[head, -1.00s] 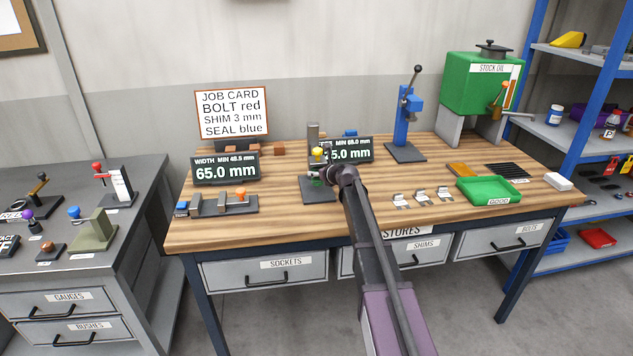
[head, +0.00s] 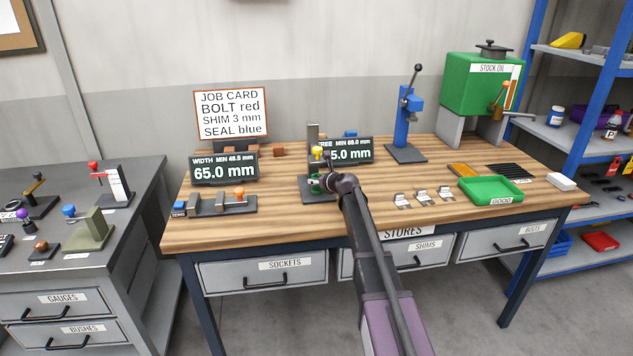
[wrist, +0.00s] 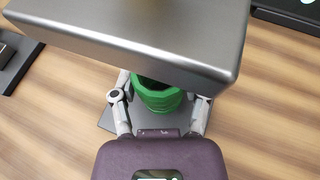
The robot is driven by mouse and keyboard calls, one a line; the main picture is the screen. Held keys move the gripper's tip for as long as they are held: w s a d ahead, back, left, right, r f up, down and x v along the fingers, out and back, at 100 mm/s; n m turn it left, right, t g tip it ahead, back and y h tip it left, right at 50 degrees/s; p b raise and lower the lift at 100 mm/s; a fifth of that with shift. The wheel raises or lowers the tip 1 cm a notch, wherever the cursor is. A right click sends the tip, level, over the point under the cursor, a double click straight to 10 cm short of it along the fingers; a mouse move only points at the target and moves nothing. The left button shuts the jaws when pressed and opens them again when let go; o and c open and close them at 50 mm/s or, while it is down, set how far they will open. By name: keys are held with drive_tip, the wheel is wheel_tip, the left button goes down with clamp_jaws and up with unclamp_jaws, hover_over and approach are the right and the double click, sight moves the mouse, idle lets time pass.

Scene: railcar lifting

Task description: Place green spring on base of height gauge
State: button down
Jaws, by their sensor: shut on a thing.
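The green spring (wrist: 158,99) stands between the two fingers of my gripper (wrist: 161,108) in the wrist view, with a finger against each side. In the head view the spring (head: 314,184) is small and partly hidden by my gripper (head: 325,183). It is at the height gauge, over its dark base (head: 315,197). I cannot tell whether its underside touches the base. The gauge's upright column (head: 313,135) and yellow knob (head: 317,153) are behind and above. A grey block of the gauge (wrist: 150,35) overhangs the spring's far side in the wrist view.
A display reading 65.0 mm (head: 224,170) and a partly hidden display (head: 350,150) stand on the bench. A width fixture (head: 222,205) is to the left. Several metal clips (head: 422,196) and a green tray (head: 490,191) are to the right. The front bench area is clear.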

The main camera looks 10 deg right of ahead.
drive_tip(key=shift+c, duration=0.4)
unclamp_jaws()
drive_tip(key=shift+s+r, duration=0.15)
drive_tip(key=shift+r, duration=0.05)
drive_tip(key=p+v, duration=0.4)
drive_tip(key=v, duration=0.7)
drive_tip(key=shift+s+d+p, duration=0.2)
drive_tip(key=shift+s+p, duration=0.05)
drive_tip(key=shift+p, duration=0.15)
